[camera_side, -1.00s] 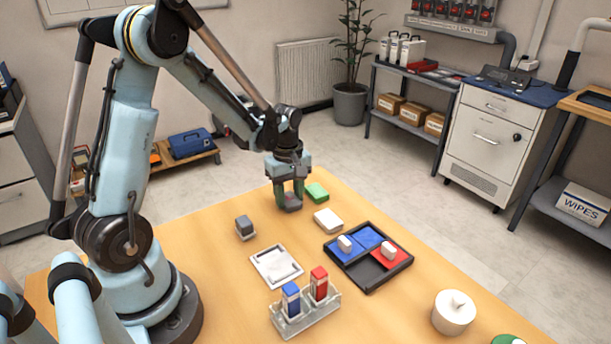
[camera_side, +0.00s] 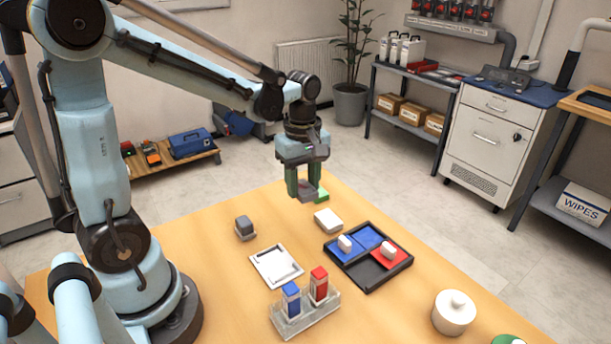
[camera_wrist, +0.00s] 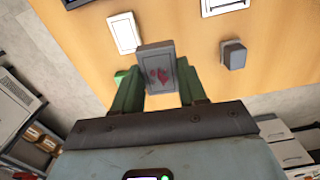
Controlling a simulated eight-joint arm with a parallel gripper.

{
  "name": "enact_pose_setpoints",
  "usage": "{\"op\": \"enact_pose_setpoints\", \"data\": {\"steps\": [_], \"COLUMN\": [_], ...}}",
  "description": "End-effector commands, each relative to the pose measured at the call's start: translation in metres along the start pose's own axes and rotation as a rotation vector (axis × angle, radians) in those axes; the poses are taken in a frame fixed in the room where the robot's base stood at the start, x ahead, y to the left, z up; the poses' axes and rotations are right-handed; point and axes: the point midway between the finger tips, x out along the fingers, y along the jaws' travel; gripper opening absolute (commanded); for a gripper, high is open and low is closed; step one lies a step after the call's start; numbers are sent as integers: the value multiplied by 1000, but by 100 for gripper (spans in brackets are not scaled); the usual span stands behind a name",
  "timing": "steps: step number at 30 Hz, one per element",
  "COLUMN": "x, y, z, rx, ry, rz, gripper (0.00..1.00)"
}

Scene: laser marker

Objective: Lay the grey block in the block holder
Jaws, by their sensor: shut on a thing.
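My gripper (camera_side: 303,186) is shut on a grey block (camera_side: 308,196) and holds it in the air above the back of the table. The wrist view shows the grey block (camera_wrist: 158,68) between my green fingers, with a red mark on its face. A flat white frame (camera_side: 276,266), which looks like the block holder, lies on the table in front of and left of my gripper. A corner of this frame shows at the top of the wrist view (camera_wrist: 224,8). Nothing is seen lying in it.
A white block (camera_side: 328,220) and a partly hidden green one (camera_side: 321,195) are near my gripper. A black tray (camera_side: 370,286), a clear rack with blue and red bottles (camera_side: 306,315) and a white lidded pot (camera_side: 454,312) stand forward.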

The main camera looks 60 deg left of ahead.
Motion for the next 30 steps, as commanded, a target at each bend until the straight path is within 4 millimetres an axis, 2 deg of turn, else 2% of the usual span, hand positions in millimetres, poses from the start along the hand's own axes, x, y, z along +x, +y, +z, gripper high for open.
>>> {"op": "enact_pose_setpoints", "data": {"steps": [3, 10, 22, 25, 30], "x": [-11, -19, 14, 19, 27], "y": [-2, -10, -88, -99, -104], "z": [19, 40, 70, 73, 75], "rx": [3, -4, -61, -71, -76], "ry": [0, 0, 2, 2, 3], "rz": [0, 0, 1, 1, 2], "gripper": [12, 12, 12, 12, 12]}}
